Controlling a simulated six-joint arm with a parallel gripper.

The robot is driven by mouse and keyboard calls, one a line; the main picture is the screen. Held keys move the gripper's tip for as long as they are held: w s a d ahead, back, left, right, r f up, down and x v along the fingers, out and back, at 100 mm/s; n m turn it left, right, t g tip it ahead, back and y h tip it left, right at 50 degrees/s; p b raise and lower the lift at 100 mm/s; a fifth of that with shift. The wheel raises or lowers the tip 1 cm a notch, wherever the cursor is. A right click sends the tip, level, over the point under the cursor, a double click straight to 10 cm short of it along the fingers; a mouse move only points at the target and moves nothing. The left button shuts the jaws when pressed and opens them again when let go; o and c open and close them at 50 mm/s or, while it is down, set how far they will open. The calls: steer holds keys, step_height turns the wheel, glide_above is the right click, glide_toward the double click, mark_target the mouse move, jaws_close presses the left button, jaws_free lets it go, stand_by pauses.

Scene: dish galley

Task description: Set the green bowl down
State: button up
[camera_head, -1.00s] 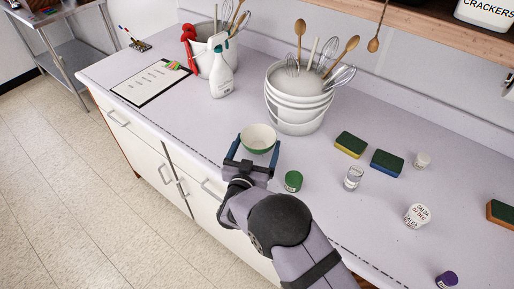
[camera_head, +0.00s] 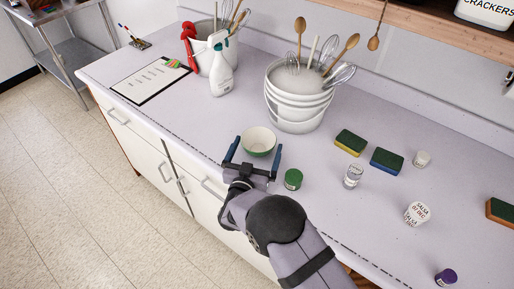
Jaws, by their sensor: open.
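The green bowl (camera_head: 259,142), white inside and green outside, stands upright on the pale counter (camera_head: 330,210). My gripper (camera_head: 252,156) is open at the bowl's near side. Its two blue-tipped fingers are spread left and right of the bowl's near part and look apart from it. Whether a fingertip still touches the bowl cannot be told at this size.
A small jar with a green lid (camera_head: 293,179) stands close to the right of my gripper. A clear glass (camera_head: 353,176) and two sponges (camera_head: 386,162) lie further right. White buckets with utensils (camera_head: 296,108) stand behind. The counter left of the bowl is clear.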

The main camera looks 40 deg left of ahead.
mark_target(253, 155)
steer(key=shift+r+p, duration=0.1)
steer(key=shift+p, duration=0.25)
steer(key=b+v, duration=0.3)
steer(key=v, duration=0.3)
steer(key=shift+s+a, duration=0.1)
steer(key=shift+a, duration=0.05)
steer(key=shift+s+d+r, duration=0.2)
steer(key=shift+s+d, duration=0.1)
steer(key=shift+s, duration=0.3)
